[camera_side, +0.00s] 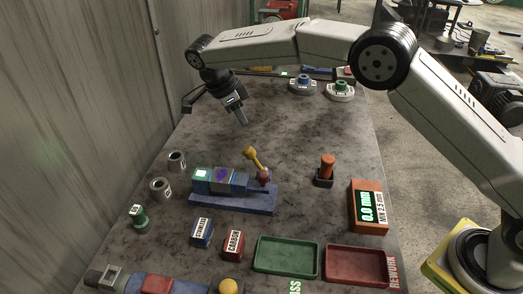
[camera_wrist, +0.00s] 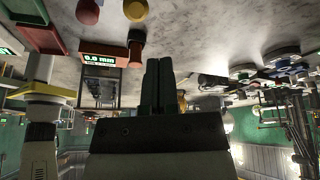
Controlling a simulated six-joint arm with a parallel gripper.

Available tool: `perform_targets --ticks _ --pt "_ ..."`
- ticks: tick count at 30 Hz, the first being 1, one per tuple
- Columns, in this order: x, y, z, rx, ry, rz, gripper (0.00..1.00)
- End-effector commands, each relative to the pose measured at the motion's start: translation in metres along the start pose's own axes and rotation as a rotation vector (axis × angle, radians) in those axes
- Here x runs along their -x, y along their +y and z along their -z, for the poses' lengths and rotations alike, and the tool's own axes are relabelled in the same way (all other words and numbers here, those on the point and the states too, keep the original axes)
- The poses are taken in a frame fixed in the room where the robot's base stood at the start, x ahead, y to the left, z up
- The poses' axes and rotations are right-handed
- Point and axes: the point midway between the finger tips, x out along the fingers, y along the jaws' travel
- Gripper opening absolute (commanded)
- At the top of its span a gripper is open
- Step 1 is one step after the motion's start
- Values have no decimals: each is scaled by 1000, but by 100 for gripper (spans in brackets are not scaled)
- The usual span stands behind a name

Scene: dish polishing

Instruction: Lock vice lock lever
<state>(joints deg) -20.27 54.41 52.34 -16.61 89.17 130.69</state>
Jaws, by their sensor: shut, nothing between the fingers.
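The vice stands mid-table on a blue base (camera_side: 232,203), with grey and blue blocks and a purple-marked part in its jaws. My gripper (camera_side: 241,120) is shut and empty, above and behind the vice, apart from the lever. In the wrist view its fingers (camera_wrist: 157,75) are together.
An orange-handled stamp (camera_side: 327,167) and an orange gauge reading 0.0 mm (camera_side: 368,207) stand right of the vice. Green (camera_side: 286,273) and red (camera_side: 357,282) trays, small labelled blocks and metal rings surround it.

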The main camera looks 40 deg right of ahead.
Motion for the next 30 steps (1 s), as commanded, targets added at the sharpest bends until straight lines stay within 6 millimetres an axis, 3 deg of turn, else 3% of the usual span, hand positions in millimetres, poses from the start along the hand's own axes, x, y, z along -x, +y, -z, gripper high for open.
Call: perform_targets --ticks 11,30 --pt "17 -4 -9 -1 -1 1 0" --pt "18 -4 -7 18 -6 1 0"
